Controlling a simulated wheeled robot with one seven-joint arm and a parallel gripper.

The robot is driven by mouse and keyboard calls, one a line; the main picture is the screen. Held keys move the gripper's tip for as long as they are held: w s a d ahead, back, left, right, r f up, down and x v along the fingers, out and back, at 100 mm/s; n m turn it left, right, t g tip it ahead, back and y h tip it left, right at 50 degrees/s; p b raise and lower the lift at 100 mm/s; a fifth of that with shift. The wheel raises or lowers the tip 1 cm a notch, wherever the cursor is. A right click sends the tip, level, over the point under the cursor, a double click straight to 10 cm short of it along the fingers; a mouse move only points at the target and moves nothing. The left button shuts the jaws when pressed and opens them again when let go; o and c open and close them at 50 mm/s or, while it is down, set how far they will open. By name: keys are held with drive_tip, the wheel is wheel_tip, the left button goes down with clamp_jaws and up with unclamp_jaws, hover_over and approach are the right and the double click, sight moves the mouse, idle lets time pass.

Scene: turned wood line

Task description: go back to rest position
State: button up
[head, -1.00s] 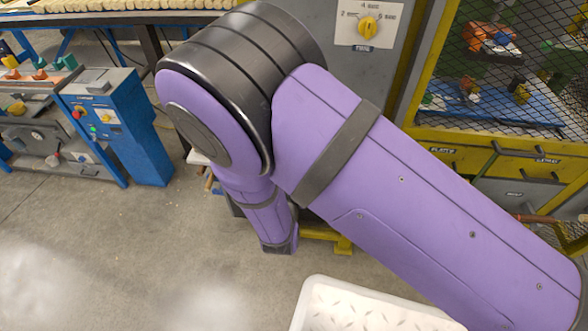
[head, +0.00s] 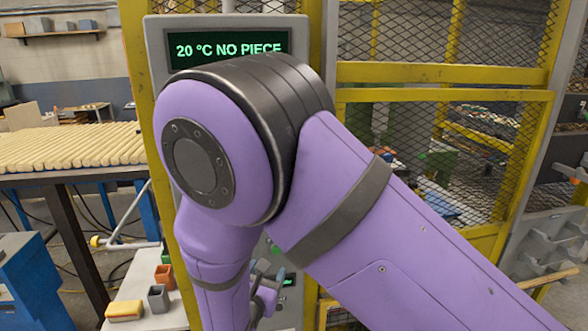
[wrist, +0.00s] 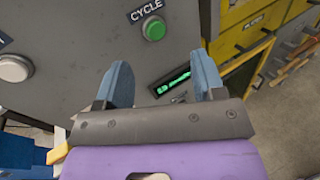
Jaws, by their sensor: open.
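My gripper (wrist: 161,62) is open in the wrist view, with two blue fingers apart and nothing between them. It is in front of a grey control panel (wrist: 75,75) with a green button (wrist: 153,28) labelled CYCLE just beyond the fingertips. A small lit green display (wrist: 172,80) shows between the fingers. In the head view my purple arm bends down in front of the machine, and the gripper is mostly hidden low behind it. The machine's screen (head: 228,48) reads "20 °C NO PIECE".
A yellow-framed mesh cage (head: 450,75) stands to the right. At left are a table of turned wood pieces (head: 70,150) and a blue cabinet (head: 30,285). A pale surface (head: 140,290) holds an orange block (head: 125,310) and small cups. A white button (wrist: 14,68) is on the panel.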

drive_tip(key=s+d+r+m+g+h, duration=0.1)
drive_tip(key=d+r+m+g+h, duration=0.1)
drive_tip(key=d+r+m+g, duration=0.5)
drive_tip(key=d+r+m+g+h, duration=0.15)
drive_tip(key=d+r+m, duration=0.3)
drive_tip(key=d, duration=0.65)
drive_tip(key=s+d+r+m+g+h, duration=0.1)
drive_tip(key=d+r+m+g+h, duration=0.15)
drive_tip(key=d+r+m, duration=0.5)
drive_tip(key=s+d+r+m+y, duration=0.5)
drive_tip(key=s+d+m, duration=0.1)
drive_tip(key=s, duration=0.4)
drive_tip(key=s+d+r+m+y, duration=0.5)
drive_tip(key=s+m, duration=0.1)
drive_tip(key=s, duration=0.4)
drive_tip(key=shift+s+d+m+g+y, duration=0.2)
drive_tip(key=shift+d+m+g+y, duration=0.1)
drive_tip(key=shift+d, duration=0.05)
drive_tip(key=shift+r, duration=0.1)
